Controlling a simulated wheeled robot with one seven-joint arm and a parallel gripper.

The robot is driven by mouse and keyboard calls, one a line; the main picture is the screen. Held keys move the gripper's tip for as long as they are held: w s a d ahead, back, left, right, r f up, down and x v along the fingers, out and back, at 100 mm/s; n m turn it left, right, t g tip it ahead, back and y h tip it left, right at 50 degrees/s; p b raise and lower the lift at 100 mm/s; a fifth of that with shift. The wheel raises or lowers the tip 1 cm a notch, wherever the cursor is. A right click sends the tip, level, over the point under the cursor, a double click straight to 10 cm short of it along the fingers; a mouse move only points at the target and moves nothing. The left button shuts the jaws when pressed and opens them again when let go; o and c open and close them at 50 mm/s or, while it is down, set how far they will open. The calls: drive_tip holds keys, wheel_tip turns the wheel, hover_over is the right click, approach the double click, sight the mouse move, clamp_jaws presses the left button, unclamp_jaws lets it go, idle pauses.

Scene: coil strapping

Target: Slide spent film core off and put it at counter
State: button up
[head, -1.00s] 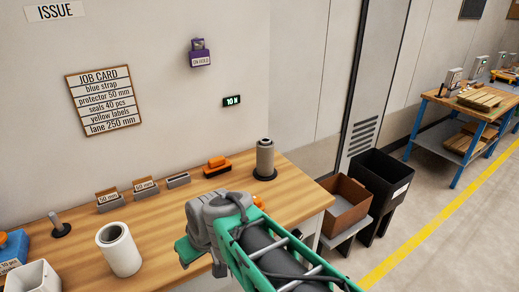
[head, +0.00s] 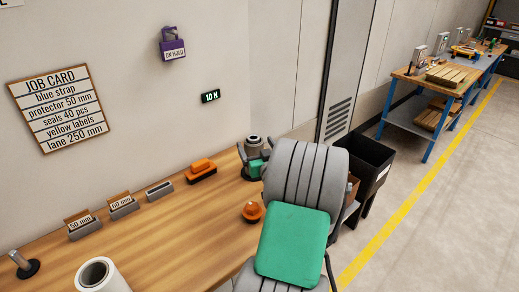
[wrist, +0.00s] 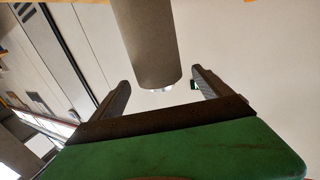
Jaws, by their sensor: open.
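The spent film core (head: 253,142) is a grey cylinder standing upright on a dark round base at the right end of the wooden counter (head: 165,235). My gripper (head: 254,152) is open at the core, with one finger on each side of it in the head view. In the wrist view the grey core (wrist: 148,45) hangs into the picture from the top, between the two spread fingers (wrist: 162,85). I cannot tell whether either finger touches it. My arm and the green palm hide the core's lower part and the counter's right end.
An orange dome (head: 252,211) and an orange tool (head: 201,171) stand near my arm. A black bin (head: 370,165) stands beyond the counter. The counter's middle is clear.

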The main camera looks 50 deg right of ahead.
drive_tip(key=shift+x, duration=1.6)
drive_tip(key=shift+c, duration=0.3)
clamp_jaws()
drive_tip(key=shift+r+p, duration=0.1)
drive_tip(key=shift+p, duration=0.2)
wheel_tip(320, 180, up, 9)
drive_tip(key=p, duration=0.4)
idle(0.6)
